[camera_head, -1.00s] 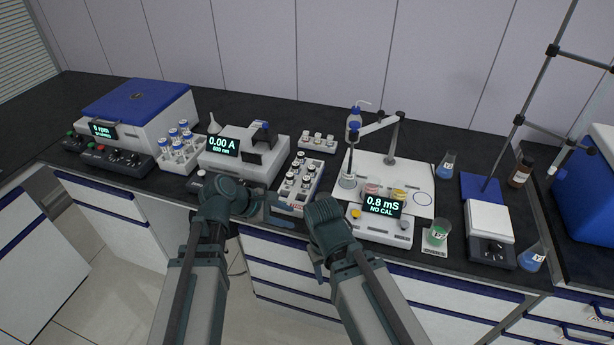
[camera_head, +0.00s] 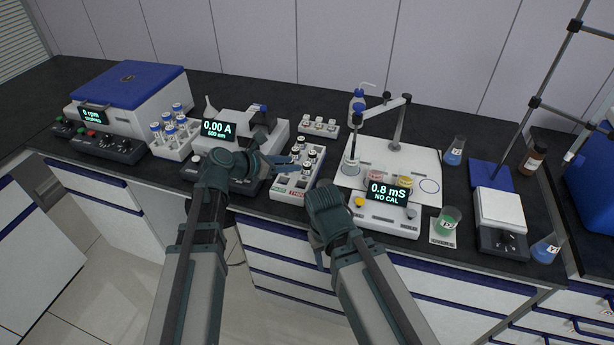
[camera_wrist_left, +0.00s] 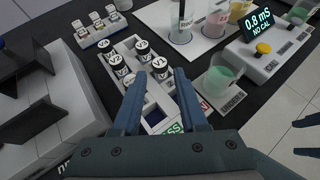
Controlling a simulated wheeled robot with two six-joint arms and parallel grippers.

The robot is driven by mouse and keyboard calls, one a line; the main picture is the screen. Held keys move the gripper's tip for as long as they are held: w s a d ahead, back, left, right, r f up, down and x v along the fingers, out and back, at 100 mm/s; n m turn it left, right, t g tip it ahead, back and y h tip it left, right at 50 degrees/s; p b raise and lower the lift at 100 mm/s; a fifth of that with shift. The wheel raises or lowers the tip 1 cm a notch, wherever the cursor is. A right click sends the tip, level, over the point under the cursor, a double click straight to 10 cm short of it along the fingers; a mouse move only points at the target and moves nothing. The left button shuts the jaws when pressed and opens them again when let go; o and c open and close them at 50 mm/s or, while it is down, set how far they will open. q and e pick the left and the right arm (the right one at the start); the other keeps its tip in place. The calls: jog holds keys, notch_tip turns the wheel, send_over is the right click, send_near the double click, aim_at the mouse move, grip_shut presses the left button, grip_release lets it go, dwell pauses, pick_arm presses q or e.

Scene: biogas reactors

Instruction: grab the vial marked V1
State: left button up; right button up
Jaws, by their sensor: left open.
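The vial marked V1 (camera_wrist_left: 161,69) stands in a white rack (camera_wrist_left: 157,115), its capped top showing the label in the left wrist view. My left gripper (camera_wrist_left: 158,75) is open; its two fingers lie on either side of V1 in the picture, with nothing held. I cannot tell whether they touch it. Vials V2 (camera_wrist_left: 118,58) and V3 (camera_wrist_left: 142,46) stand close by in the same rack. In the head view my left gripper (camera_head: 279,147) is over the rack (camera_head: 291,190). My right gripper (camera_wrist_left: 303,138) has its fingers apart at the wrist view's right edge; the head view mostly hides it.
A second small rack (camera_head: 319,127) with capped vials stands behind. The photometer (camera_head: 222,147) is close left of the rack. The conductivity meter (camera_head: 385,215) and a green beaker (camera_head: 446,221) are to the right. A stand arm (camera_head: 388,108) rises behind the meter.

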aim_at(305, 165)
pick_arm(q)
jog(key=shift+w+d+f, duration=0.35)
jog(key=shift+w+d, duration=0.05)
jog(key=shift+d, duration=0.05)
jog(key=shift+f+b+x, duration=0.15)
jog(key=shift+b+x, duration=0.7)
jog(key=shift+x, duration=0.45)
jog(key=shift+f+b+x, duration=0.15)
jog(key=shift+b+x, duration=0.65)
jog(key=shift+x, duration=0.55)
jog(key=shift+s+a+r, duration=0.1)
jog(key=shift+a+r, duration=0.05)
grip_shut()
